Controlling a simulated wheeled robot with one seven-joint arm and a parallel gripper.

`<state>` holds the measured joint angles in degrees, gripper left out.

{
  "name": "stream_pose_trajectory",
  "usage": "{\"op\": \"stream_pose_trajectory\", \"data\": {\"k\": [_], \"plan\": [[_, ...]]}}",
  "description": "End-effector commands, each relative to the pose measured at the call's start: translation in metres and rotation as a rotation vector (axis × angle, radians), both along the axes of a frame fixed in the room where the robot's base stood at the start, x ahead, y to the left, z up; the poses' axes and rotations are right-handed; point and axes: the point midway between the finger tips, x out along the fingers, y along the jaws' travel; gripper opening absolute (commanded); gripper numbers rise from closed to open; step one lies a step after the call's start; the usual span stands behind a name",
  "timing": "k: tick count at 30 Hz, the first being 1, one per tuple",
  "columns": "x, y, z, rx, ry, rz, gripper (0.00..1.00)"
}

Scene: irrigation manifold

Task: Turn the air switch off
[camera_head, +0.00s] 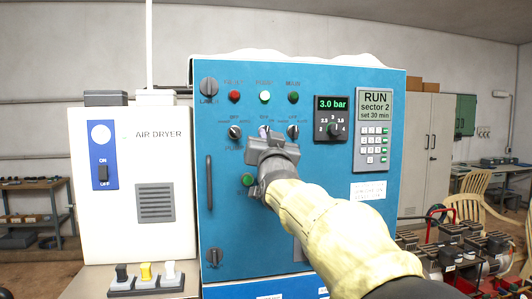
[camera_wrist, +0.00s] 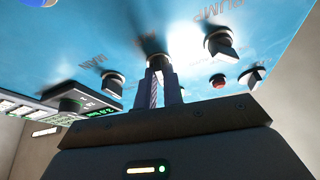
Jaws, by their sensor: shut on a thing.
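My gripper (camera_head: 266,138) is at the blue panel's row of rotary switches and covers most of the middle one. In the wrist view its two fingers (camera_wrist: 164,88) are closed on the dark middle switch knob (camera_wrist: 158,61). I cannot read that knob's label or its pointing direction. The left switch (camera_head: 235,132) and right switch (camera_head: 293,131) stand free on either side.
Above the switches are a red lamp (camera_head: 234,97), a pale lamp (camera_head: 265,97) and a green lamp (camera_head: 293,97). A pressure display (camera_head: 332,104) reads 3.0 bar. A keypad unit (camera_head: 375,129) is to its right. A vertical handle (camera_head: 209,182) sticks out at the panel's left.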

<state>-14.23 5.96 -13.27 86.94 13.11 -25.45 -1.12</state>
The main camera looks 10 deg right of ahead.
Motion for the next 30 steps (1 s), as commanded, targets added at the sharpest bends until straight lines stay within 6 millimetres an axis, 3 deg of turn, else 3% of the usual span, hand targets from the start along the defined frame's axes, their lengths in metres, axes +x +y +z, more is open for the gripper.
{"op": "stream_pose_trajectory", "data": {"k": [12,27,30], "plan": [[0.0004,-0.0019,-0.0015,-0.181,0.001,0.000,0.00],[0.0005,-0.0019,-0.0002,-0.204,0.002,0.000,0.00],[0.0005,-0.0019,-0.0002,-0.204,0.002,0.000,0.25]]}}
